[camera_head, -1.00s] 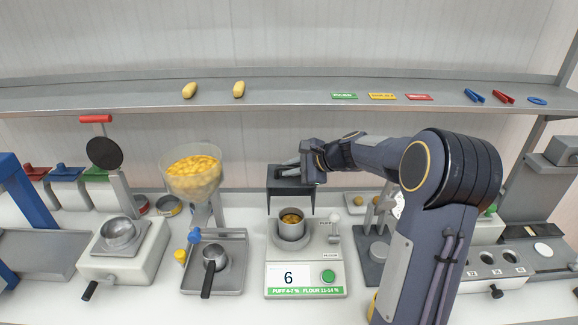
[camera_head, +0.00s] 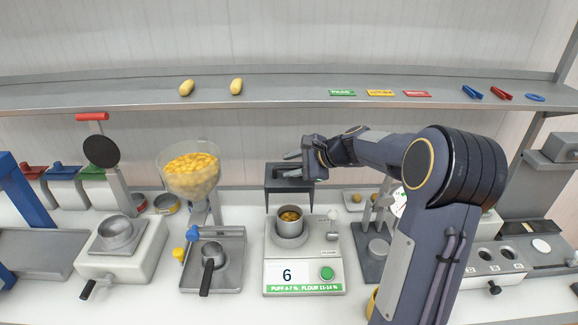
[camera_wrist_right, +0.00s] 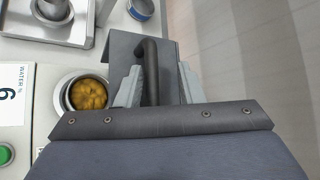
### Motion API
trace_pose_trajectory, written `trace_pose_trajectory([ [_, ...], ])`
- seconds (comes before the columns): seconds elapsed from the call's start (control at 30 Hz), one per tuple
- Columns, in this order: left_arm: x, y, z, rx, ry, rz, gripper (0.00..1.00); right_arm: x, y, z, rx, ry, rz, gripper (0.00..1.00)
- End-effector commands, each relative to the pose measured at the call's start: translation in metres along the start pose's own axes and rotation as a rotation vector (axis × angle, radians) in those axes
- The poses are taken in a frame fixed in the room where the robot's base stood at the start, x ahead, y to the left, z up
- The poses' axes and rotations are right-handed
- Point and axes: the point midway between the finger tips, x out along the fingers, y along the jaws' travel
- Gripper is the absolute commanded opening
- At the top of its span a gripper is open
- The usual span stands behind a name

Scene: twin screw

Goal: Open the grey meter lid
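The meter (camera_head: 255,262) has a white body, a display reading 6 and a green button. Its metal cup (camera_head: 290,226) holds yellow pieces and is uncovered; it also shows in the wrist view (camera_wrist_right: 66,100). The dark grey lid (camera_head: 290,187) is raised behind the cup, and its face shows in the wrist view (camera_wrist_right: 122,46). My right gripper (camera_head: 290,164) is at the lid's top. In the wrist view its fingers (camera_wrist_right: 158,86) are apart, one on each side of the dark bar handle (camera_wrist_right: 151,62), with a gap visible. My left gripper is out of view.
A hopper of yellow pieces (camera_head: 190,176) and a grey tray with a small cup (camera_head: 228,255) stand left of the meter. A grey stand (camera_head: 372,262) is close on the right, partly behind my arm. A shelf (camera_head: 270,98) runs above my gripper.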

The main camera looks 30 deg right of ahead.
Motion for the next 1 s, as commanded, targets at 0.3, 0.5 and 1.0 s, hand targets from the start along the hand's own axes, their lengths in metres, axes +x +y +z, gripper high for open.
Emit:
trace_pose_trajectory([
  [0.3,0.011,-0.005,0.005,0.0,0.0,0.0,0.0,-0.053,0.0,0.0,-0.003,0.001,-0.006,0.34],
  [0.5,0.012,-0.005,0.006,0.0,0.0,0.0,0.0,-0.067,-0.001,0.001,-0.003,0.0,-0.005,0.34],
  [1.0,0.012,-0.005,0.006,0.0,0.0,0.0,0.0,-0.068,-0.001,0.002,-0.004,-0.001,-0.004,0.34],
])
